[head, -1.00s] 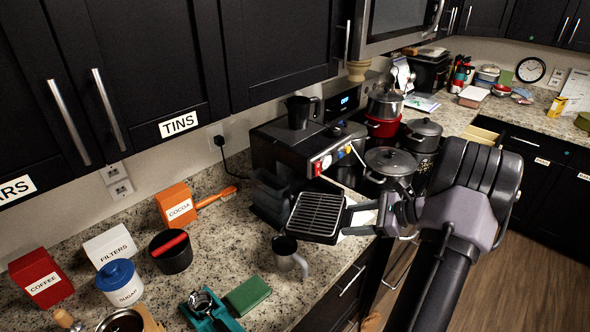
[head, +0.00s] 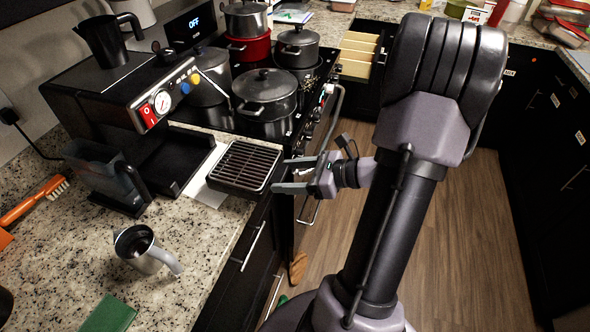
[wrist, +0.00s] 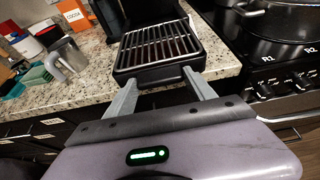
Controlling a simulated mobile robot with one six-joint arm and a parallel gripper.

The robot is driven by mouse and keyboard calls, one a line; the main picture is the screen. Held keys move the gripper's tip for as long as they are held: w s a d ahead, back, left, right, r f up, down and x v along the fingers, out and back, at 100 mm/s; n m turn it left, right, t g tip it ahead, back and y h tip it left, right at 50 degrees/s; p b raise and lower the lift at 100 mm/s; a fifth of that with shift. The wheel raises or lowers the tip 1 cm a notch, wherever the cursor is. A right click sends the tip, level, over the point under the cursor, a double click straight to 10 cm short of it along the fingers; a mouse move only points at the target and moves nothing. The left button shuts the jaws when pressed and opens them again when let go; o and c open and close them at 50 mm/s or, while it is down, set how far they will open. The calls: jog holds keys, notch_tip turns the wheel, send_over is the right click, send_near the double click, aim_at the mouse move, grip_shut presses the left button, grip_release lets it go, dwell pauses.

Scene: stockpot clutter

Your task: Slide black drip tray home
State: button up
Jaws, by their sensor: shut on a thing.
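The black drip tray (head: 245,166) with its metal slatted grid is level at the counter's front edge, partly above a white sheet. It also shows in the wrist view (wrist: 160,50). My gripper (head: 280,175) is shut on the tray's near edge, its two fingers (wrist: 160,80) pointing toward the machine. The espresso machine (head: 130,90) stands behind, with a dark open bay (head: 180,158) at its base, to the left of the tray. The tray is outside that bay, with a small gap visible. Whether the tray touches the counter I cannot tell.
A steel milk jug (head: 145,250) stands on the counter in front of the machine. A clear water tank (head: 105,175) is at the machine's left side. The stove with several pots (head: 265,95) is to the right. A green sponge (head: 108,315) lies near the front.

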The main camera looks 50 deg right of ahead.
jog(key=shift+a, duration=0.1)
jog(key=shift+w+a+f+b, duration=0.3)
jog(key=shift+w+f+b, duration=0.5)
jog(key=shift+w+b, duration=0.05)
jog(key=shift+w+a+f+b, duration=0.2)
jog(key=shift+w+f+b, duration=0.2)
jog(key=shift+w, duration=0.15)
jog(key=shift+f, duration=0.1)
jog(key=shift+w+a+b, duration=0.2)
jog(key=shift+w+a, duration=0.3)
jog(key=shift+w, duration=0.75)
jog(key=shift+w+a+b, duration=0.15)
jog(key=shift+w+a, duration=0.4)
jog(key=shift+w, duration=0.7)
jog(key=shift+w+a+b, duration=0.2)
jog(key=shift+w+a, duration=0.3)
jog(key=shift+w, duration=0.75)
jog(key=shift+w, duration=0.1)
jog(key=shift+w+a, duration=0.4)
jog(key=shift+w, duration=0.45)
jog(key=shift+w+a, duration=0.35)
jog(key=shift+w, duration=0.5)
